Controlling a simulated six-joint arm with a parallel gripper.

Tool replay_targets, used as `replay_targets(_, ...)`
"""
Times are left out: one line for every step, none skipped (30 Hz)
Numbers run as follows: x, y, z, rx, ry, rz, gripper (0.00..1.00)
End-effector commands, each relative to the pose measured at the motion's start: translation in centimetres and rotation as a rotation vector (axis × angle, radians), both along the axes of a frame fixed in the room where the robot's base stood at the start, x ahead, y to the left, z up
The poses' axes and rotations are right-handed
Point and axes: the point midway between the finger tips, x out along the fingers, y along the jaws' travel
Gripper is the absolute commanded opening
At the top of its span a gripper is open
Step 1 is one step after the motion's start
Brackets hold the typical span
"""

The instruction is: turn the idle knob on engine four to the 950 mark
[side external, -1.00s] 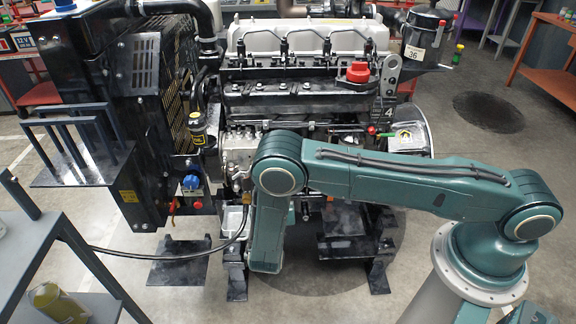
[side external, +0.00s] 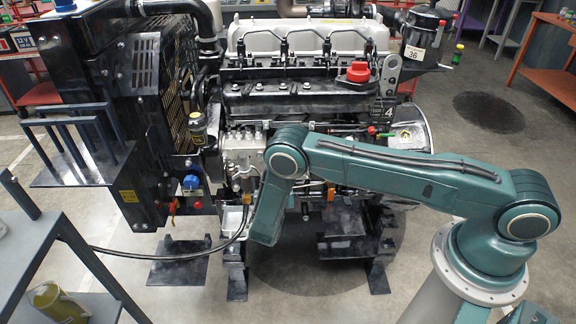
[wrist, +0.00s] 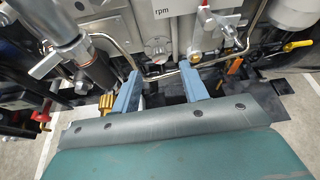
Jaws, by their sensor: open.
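Engine four (side external: 300,95) stands in the middle of the side view, with a "4" on its right side. In the wrist view a pale plate marked "rpm" (wrist: 160,14) is at the top centre. Below it is a small round grey fitting (wrist: 158,47), which may be the idle knob; its marks are too small to read. My gripper (wrist: 160,72) is open, with its two blue-grey fingers apart below this fitting. Nothing shows held between them. In the side view my gripper is hidden behind my arm.
A brass knurled part (wrist: 106,101) sits beside the left finger. A black hose (side external: 165,253) runs to the engine from a cart (side external: 45,245) at left.

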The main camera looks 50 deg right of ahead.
Motion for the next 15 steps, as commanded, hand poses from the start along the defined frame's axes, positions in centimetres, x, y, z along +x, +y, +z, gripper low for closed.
replay_targets(0.4,-0.6,-0.4,0.001,-0.001,-0.004,0.44)
replay_targets(0.7,-1.0,-0.5,0.0,0.0,-0.004,0.44)
replay_targets(1.0,-1.3,-0.7,0.0,-0.001,-0.003,0.44)
replay_targets(1.3,-1.5,-0.8,0.0,-0.002,-0.004,0.44)
replay_targets(1.5,-1.7,-0.9,0.001,-0.001,-0.003,0.44)
replay_targets(1.8,-2.0,-1.1,0.001,-0.001,-0.003,0.44)
replay_targets(1.9,-2.1,-1.2,0.001,-0.001,-0.002,0.44)
replay_targets(2.1,-2.3,-1.3,0.0,0.0,-0.001,0.44)
replay_targets(2.3,-2.5,-1.4,0.0,0.0,-0.001,0.44)
replay_targets(2.4,-2.6,-1.5,0.0,0.0,-0.002,0.44)
replay_targets(2.5,-2.7,-1.5,0.0,0.0,-0.002,0.44)
replay_targets(2.6,-2.8,-1.6,0.0,0.0,-0.002,0.44)
replay_targets(2.6,-2.9,-1.6,0.0,0.0,-0.001,0.44)
replay_targets(2.7,-2.9,-1.6,0.0,-0.001,-0.001,0.44)
replay_targets(2.7,-3.0,-1.7,0.0,-0.001,-0.001,0.44)
